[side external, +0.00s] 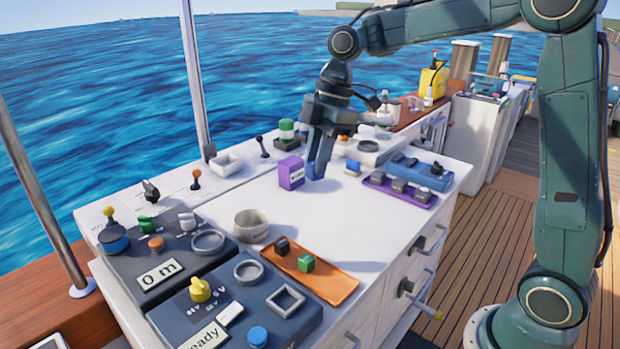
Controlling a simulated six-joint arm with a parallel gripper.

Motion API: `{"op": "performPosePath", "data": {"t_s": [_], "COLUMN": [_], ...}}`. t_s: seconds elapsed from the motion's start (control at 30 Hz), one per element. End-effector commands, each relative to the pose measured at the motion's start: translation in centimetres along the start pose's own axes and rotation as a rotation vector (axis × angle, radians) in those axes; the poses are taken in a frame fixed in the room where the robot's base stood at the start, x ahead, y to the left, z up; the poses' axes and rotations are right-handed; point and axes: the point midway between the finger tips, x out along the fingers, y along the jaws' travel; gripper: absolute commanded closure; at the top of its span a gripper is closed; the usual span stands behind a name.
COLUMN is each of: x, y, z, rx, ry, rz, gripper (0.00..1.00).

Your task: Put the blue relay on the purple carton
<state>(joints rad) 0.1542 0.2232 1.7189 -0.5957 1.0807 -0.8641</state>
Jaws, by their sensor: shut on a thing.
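The purple carton (291,173) stands upright on the white worktop, with a pale label on its front. My gripper (318,170) points down just right of the carton in the picture. It is shut on a small blue piece low between its fingers, which looks like the blue relay (311,172). The fingers hide most of this piece, and I cannot tell whether it touches the worktop or the carton. A separate small blue block (353,167) lies on the worktop to the right of my gripper.
An orange tray (338,286) holds a dark and a green relay at the front. A purple tray (377,181) with grey blocks and a blue device (428,176) lie at right. Control panels (180,270) fill the left. The middle worktop is clear.

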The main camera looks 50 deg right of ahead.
Motion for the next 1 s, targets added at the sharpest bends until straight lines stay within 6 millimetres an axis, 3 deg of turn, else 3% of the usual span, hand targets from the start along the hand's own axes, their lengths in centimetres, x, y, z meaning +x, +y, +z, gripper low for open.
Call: {"op": "performPosePath", "data": {"t_s": [0.1,0.4,1.0], "x": [-0.1,-0.2,1.4], "y": [3.4,11.0,23.6], "z": [0.6,2.1,6.7], "rx": [0.116,0.415,1.045], "ry": [0.000,0.000,-0.001], "rz": [0.032,0.116,0.289], "gripper": [0.98,0.98,0.98]}}
